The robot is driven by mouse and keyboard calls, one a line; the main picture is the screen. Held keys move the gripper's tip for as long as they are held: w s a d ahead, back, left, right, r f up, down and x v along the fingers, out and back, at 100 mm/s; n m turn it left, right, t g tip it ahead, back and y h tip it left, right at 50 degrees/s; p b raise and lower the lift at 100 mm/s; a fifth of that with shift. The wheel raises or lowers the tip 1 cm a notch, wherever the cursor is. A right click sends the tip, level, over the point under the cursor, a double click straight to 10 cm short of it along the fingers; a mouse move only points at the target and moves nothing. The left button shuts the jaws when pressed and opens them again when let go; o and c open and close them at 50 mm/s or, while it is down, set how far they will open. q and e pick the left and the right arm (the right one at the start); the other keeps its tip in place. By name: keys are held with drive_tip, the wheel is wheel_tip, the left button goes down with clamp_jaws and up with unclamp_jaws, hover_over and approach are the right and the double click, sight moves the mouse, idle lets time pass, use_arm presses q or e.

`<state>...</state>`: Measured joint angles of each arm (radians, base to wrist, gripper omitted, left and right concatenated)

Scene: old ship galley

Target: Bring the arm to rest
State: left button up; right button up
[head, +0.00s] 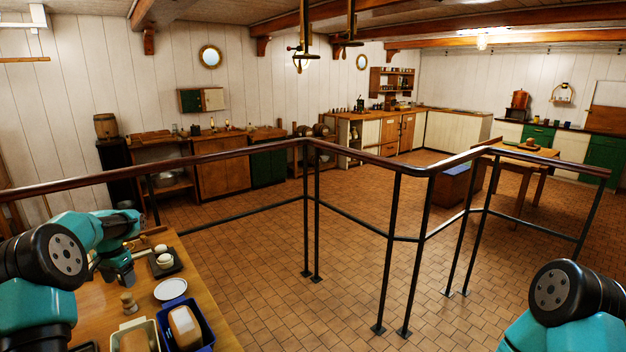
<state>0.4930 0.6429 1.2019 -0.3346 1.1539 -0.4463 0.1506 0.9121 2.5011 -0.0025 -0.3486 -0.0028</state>
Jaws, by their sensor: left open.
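My left arm comes in from the left edge over the wooden table (205,307). My left gripper (119,277) is at the arm's end, pointing down above the left part of the table. Its jaws are open, small in the picture, and I see nothing held between them. My right arm shows only as a teal and black part at the lower right; its gripper is out of the picture.
A dark tray (178,268) with white round things lies right of the left gripper. A white plate (171,289), a small wooden item (128,303), a blue bin (207,338) and a cream bin (118,331) are nearer. A railing (390,262) stands beyond the table.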

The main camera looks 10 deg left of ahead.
sight(129, 305)
use_arm(q)
wheel_tip(129, 305, down, 11)
drive_tip(key=shift+r, duration=0.2)
wheel_tip(129, 305, up, 11)
drive_tip(key=shift+r, duration=0.1)
drive_tip(key=shift+w+d, duration=0.15)
drive_tip(key=shift+d, duration=0.75)
